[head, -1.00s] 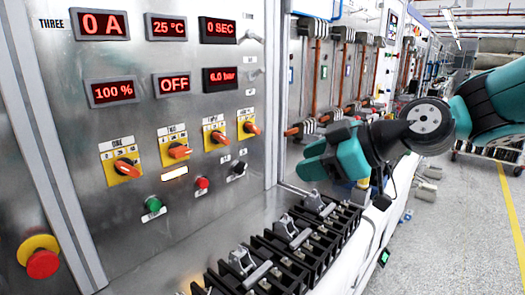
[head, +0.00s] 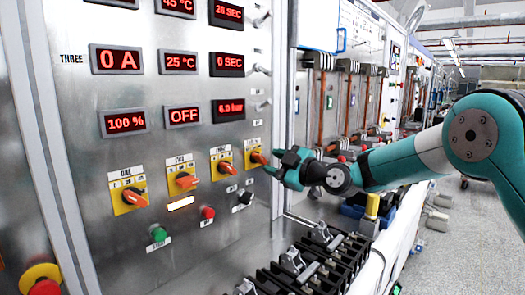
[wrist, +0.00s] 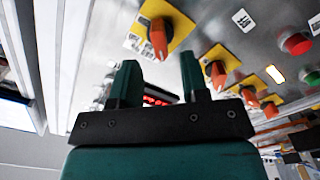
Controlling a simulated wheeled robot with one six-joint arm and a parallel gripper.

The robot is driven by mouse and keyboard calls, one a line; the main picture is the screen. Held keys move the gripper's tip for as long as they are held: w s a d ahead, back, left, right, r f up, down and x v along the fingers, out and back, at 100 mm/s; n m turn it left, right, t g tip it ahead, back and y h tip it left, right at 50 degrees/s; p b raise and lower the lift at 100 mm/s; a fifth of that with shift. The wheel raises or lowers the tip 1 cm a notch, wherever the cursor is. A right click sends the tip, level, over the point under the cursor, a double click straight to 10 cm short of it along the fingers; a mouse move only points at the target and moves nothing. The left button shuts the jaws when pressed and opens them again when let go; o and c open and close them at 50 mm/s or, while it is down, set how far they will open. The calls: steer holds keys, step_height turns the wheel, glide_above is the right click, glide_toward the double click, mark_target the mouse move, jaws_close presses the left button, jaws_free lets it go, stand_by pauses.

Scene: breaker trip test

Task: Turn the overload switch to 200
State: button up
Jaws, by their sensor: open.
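Several orange rotary switches sit on yellow plates in a row on the steel panel: far left (head: 129,194), second (head: 183,180), third (head: 224,166) and far right (head: 256,156). Their labels are too small to read, so I cannot tell which is the overload switch or its setting. My gripper (head: 281,164) is open, beside the far right switch. In the wrist view my gripper (wrist: 158,72) is open and empty, with an orange switch (wrist: 159,38) just beyond the fingertips. Contact cannot be told.
A green button (head: 158,233), a red button (head: 208,212) and a black knob (head: 243,197) sit below the switches. Red displays (head: 116,59) fill the panel above. A black terminal row (head: 318,262) lies on the ledge below my gripper. A red emergency knob (head: 43,285) is at lower left.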

mark_target(263, 159)
steer(key=shift+p+x, duration=0.7)
steer(key=shift+x, duration=1.7)
jaws_close()
